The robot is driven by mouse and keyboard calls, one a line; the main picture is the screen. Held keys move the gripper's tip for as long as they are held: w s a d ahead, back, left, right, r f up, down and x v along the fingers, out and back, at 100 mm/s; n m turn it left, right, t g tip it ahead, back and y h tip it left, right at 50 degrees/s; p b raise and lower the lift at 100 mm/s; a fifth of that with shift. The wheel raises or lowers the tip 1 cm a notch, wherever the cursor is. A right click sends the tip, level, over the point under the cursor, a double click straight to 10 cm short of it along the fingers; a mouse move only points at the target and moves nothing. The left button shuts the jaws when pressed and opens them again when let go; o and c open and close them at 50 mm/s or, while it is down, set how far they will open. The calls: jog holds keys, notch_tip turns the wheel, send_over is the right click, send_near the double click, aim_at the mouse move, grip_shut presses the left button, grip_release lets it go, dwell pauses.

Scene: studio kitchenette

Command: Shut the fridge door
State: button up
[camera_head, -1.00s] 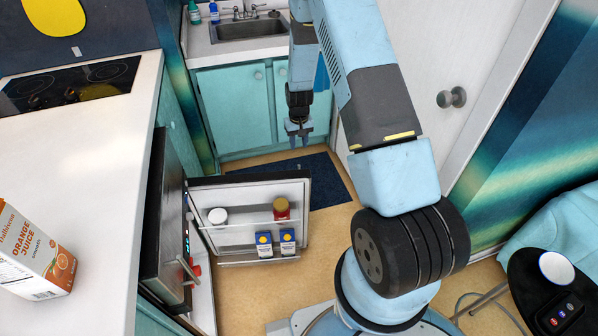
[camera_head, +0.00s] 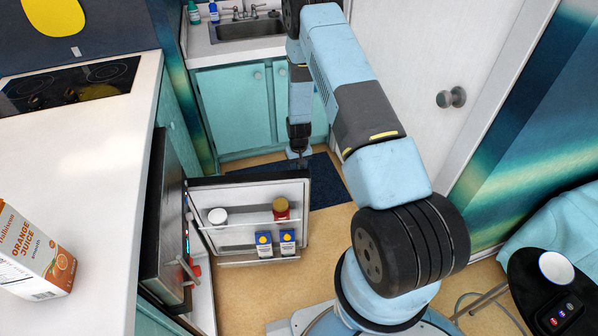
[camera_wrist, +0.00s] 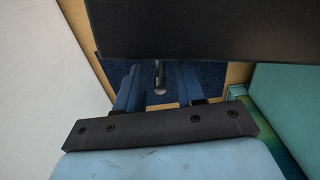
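The fridge door (camera_head: 240,196) stands wide open in the head view, its white inner side with shelves facing me. The fridge body (camera_head: 165,230) is under the counter at the left. My gripper (camera_head: 300,157) is at the far side of the door, by its top edge and right end, with its tips hidden behind the door. In the wrist view my gripper (camera_wrist: 157,75) has its two blue fingers apart. The dark door (camera_wrist: 220,28) fills the top of that view. A short grey rod shows between the fingers; I cannot tell what it belongs to.
The door shelves hold a white tub (camera_head: 217,216), a red jar (camera_head: 281,208) and two blue cartons (camera_head: 264,245). A dark blue mat (camera_head: 328,182) lies behind the door. Teal cabinets (camera_head: 235,108) stand beyond. A white room door (camera_head: 425,60) is at the right. Floor before the fridge is clear.

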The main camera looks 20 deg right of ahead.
jog(key=shift+f, duration=1.15)
grip_shut()
jog(key=shift+d, duration=0.1)
